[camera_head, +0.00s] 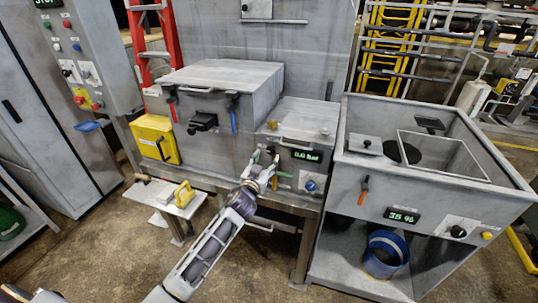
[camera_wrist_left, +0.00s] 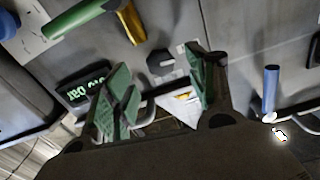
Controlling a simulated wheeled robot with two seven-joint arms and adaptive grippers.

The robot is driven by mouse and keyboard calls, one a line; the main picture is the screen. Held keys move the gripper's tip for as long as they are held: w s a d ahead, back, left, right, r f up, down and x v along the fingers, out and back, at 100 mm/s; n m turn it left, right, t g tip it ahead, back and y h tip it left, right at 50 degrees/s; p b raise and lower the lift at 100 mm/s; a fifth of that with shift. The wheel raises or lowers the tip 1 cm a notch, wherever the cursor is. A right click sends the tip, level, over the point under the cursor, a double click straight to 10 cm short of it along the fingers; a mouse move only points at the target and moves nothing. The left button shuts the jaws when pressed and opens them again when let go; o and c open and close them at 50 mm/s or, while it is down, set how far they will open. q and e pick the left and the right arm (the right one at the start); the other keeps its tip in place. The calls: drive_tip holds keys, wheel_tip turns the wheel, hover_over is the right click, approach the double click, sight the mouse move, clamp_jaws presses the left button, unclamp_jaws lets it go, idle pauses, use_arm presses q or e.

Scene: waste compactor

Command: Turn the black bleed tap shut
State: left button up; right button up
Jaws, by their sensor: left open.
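The black bleed tap (camera_wrist_left: 160,65) is a small dark knob on the grey front panel of the unit. In the left wrist view it shows between and beyond the two green fingertips, with no clear contact. In the head view my left gripper (camera_head: 265,161) is in front of that panel and hides the tap. My left gripper (camera_wrist_left: 161,86) is open and empty, its fingers on either side of the tap in the picture. The gap in depth is hard to judge. My right gripper is not in view.
Close by are a lit green display (camera_wrist_left: 82,93), a green-handled lever (camera_wrist_left: 72,27) with a yellow part, and a blue handle (camera_wrist_left: 270,90). A blue knob (camera_head: 310,186) sits right of my gripper.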

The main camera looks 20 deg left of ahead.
sight(270, 152)
use_arm(q)
drive_tip(key=shift+w, duration=2.05)
drive_tip(key=c, duration=1)
